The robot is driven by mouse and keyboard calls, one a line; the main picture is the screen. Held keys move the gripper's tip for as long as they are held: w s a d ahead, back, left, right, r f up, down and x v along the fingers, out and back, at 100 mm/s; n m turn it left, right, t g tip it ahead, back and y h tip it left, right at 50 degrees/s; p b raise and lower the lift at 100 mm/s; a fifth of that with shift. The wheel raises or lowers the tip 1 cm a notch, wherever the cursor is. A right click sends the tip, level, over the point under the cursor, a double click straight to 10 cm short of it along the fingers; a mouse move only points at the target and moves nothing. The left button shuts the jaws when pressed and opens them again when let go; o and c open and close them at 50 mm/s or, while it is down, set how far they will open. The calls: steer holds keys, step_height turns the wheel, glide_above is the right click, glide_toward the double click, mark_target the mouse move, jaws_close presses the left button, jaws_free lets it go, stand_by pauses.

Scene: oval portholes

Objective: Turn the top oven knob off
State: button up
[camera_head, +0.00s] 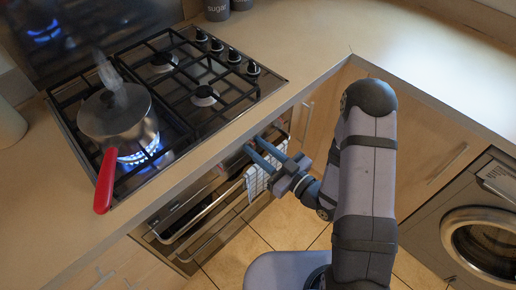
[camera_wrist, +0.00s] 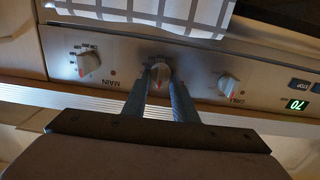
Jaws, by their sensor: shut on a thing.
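The oven control panel (camera_wrist: 120,60) carries three knobs in the wrist view, with its lettering upside down. My gripper (camera_wrist: 160,78) has a finger on each side of the middle knob (camera_wrist: 160,72) and is shut on it. A second knob (camera_wrist: 88,63) is on the left and a third knob (camera_wrist: 229,86) on the right. The small label by the middle knob is partly hidden by a finger, so I cannot read it. In the head view my gripper (camera_head: 254,146) reaches the oven front (camera_head: 215,190) under the counter edge, and the knobs are hidden there.
A checked towel (camera_head: 258,178) hangs on the oven front close to my gripper. The hob (camera_head: 170,80) above holds a steaming pot (camera_head: 120,115) with a red handle over a lit flame. A lit display (camera_wrist: 296,104) sits at the panel's right end. A washing machine (camera_head: 470,225) stands right.

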steer(key=o, duration=1)
steer(key=shift+d, duration=0.1)
steer(key=shift+v, duration=3.6)
steer(key=shift+r, duration=0.1)
